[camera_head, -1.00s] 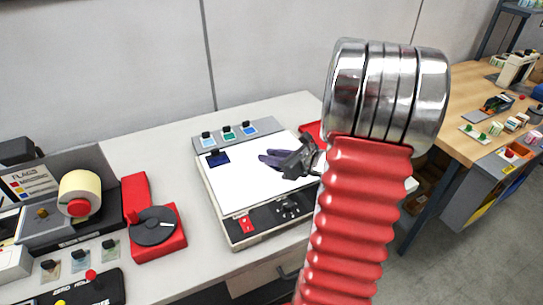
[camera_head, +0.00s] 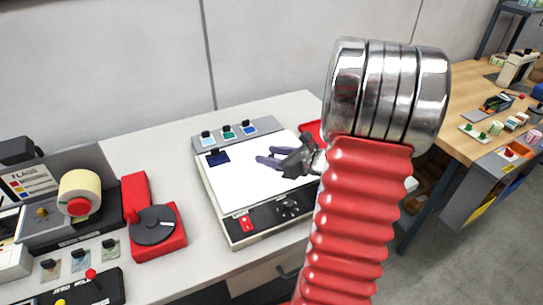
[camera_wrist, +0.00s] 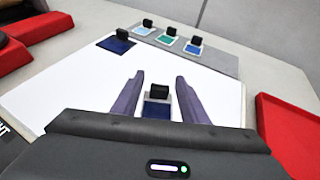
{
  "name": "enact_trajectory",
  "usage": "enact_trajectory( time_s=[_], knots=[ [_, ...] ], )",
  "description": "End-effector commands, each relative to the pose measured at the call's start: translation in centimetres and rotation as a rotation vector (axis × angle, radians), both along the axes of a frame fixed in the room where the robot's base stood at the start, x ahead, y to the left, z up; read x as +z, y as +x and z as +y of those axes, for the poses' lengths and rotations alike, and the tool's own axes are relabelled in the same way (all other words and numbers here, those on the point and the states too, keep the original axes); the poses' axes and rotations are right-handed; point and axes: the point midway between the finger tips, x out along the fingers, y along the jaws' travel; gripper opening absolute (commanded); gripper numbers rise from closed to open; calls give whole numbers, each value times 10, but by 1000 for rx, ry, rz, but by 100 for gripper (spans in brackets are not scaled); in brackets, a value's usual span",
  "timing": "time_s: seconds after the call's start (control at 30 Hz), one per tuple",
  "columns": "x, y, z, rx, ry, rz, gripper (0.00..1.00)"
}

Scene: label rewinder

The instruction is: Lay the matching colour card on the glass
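The white glass (camera_head: 240,185) is the top of a light box; it also shows in the wrist view (camera_wrist: 75,90). A dark blue card with a black knob (camera_head: 218,158) lies at its back left corner, also in the wrist view (camera_wrist: 113,44). Another dark blue card with a black knob (camera_wrist: 157,108) shows between my fingers over the glass; the head view does not show it clearly. My gripper (camera_head: 265,156) is open, its purple fingers (camera_wrist: 158,80) apart with white gaps on both sides of this card. I cannot tell whether the card rests flat.
A grey strip behind the glass holds light blue (camera_wrist: 142,30), green (camera_wrist: 166,40) and blue (camera_wrist: 193,49) cards with black knobs. A red tray (camera_wrist: 290,130) lies right of the box. A red device with a dark disc (camera_head: 153,228) and a label roll (camera_head: 79,193) stand left.

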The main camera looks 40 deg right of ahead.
Motion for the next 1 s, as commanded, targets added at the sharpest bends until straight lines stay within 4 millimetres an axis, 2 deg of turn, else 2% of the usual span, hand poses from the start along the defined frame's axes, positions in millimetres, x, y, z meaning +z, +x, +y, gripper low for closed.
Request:
enact_trajectory(
  time_s=[0.17, 0.73, 1.0],
  knots=[
    [7, -16, -3, -4, 0, -1, 40],
    [37, -91, -11, -5, -2, 0, 40],
    [45, -109, -13, -3, 0, 0, 40]
  ],
)
